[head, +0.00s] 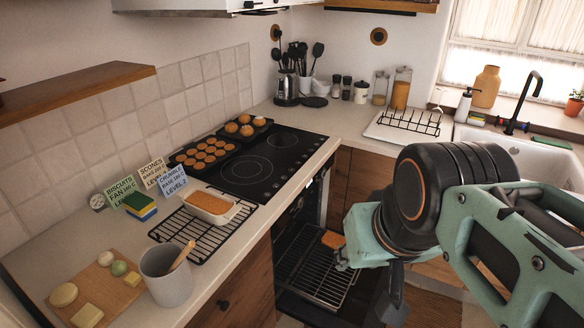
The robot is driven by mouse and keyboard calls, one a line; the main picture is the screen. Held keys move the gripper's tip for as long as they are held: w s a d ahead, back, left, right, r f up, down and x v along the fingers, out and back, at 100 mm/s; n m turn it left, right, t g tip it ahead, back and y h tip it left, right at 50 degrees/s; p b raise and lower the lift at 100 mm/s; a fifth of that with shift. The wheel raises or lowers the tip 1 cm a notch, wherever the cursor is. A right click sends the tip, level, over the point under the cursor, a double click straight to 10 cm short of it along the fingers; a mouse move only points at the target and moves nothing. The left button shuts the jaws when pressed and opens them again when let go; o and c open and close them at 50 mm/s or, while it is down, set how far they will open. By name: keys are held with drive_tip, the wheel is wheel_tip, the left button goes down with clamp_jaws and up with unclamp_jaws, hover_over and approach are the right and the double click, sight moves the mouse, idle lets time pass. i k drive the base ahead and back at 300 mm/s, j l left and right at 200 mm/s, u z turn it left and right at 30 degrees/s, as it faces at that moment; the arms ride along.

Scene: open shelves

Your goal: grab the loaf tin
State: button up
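A pale rectangular tin (210,207) with an orange-brown filling stands upright on a black wire cooling rack (190,236) on the left counter. It looks like the loaf tin, though it could also be a baking dish. My gripper (372,275) is at the lower middle right, in front of the open oven, well to the right of the tin and apart from it. My arm hides part of the gripper, and I cannot tell how far its fingers are spread. A small orange-brown item (333,240) shows at the oven, partly hidden near my gripper.
The oven (315,270) is open with a wire rack inside. Behind the tin are label cards (157,174), sponges (140,206) and a hob (262,165) with trays of baked goods. A grey mug (166,277) and a wooden board (98,287) stand in front.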

sight(330, 242)
drive_tip(key=u, duration=0.45)
drive_tip(key=l+u, duration=0.1)
drive_tip(key=u, duration=0.85)
drive_tip(key=l+u, duration=0.1)
drive_tip(key=u, duration=0.85)
drive_tip(key=k+l, duration=0.25)
drive_tip(key=l, duration=0.15)
drive_tip(key=k+l, duration=0.25)
drive_tip(key=l, duration=0.15)
drive_tip(key=k+l, duration=0.25)
drive_tip(key=l, duration=0.15)
drive_tip(key=k+l, duration=0.2)
drive_tip(key=l, duration=0.2)
drive_tip(key=k+l, duration=0.25)
drive_tip(key=l, duration=0.15)
drive_tip(key=k+j+u, duration=0.1)
drive_tip(key=k+j, duration=0.2)
drive_tip(key=j, duration=0.65)
drive_tip(key=l, duration=0.75)
drive_tip(key=i+z, duration=0.05)
